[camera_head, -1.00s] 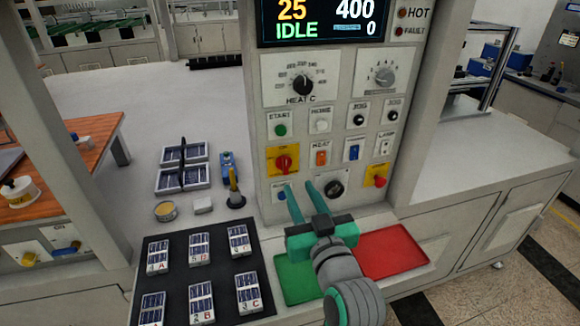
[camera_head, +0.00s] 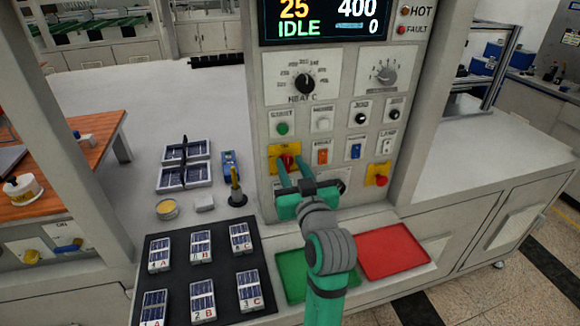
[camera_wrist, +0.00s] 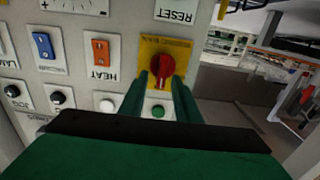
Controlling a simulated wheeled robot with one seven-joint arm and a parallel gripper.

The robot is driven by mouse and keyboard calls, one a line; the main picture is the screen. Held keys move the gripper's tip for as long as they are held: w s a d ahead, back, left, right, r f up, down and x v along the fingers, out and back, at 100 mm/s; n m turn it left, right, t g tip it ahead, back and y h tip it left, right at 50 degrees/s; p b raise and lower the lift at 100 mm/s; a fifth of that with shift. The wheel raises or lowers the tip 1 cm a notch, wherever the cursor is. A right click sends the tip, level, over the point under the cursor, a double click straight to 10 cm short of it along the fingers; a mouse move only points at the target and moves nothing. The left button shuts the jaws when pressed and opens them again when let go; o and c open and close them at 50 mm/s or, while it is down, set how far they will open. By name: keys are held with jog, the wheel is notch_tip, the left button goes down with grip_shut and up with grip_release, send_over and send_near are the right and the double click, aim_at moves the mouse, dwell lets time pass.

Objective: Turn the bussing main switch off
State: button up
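The main switch is a red rotary knob (camera_head: 287,161) on a yellow plate (camera_head: 272,151) at the left of the panel. In the wrist view the red knob (camera_wrist: 162,68) and its yellow plate (camera_wrist: 188,46) appear upside down, with lettering too small to read surely. My gripper (camera_head: 289,163) is open, its two green fingers pointing at the panel. The fingertips are at the knob, one toward each side; I cannot tell whether they touch it. The fingers partly hide the knob and the plate's lower part.
An orange HEAT switch (camera_head: 322,157) and a blue switch (camera_head: 355,152) sit close right of the knob. A green START button (camera_head: 282,128) is above. A red button on yellow (camera_head: 377,181) is farther right. Green (camera_head: 291,270) and red (camera_head: 392,250) trays lie below.

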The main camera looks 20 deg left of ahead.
jog(key=shift+a, duration=0.15)
grip_shut()
jog(key=shift+n, duration=0.3)
jog(key=n, duration=0.6)
jog(key=a+f+n, duration=0.1)
jog(key=n, duration=0.4)
jog(key=s+n, duration=0.1)
jog(key=n, duration=0.5)
jog(key=shift+a+f+n, duration=0.2)
jog(key=shift+f+n, duration=0.1)
jog(key=shift+f, duration=0.05)
jog(key=shift+w, duration=0.1)
grip_release()
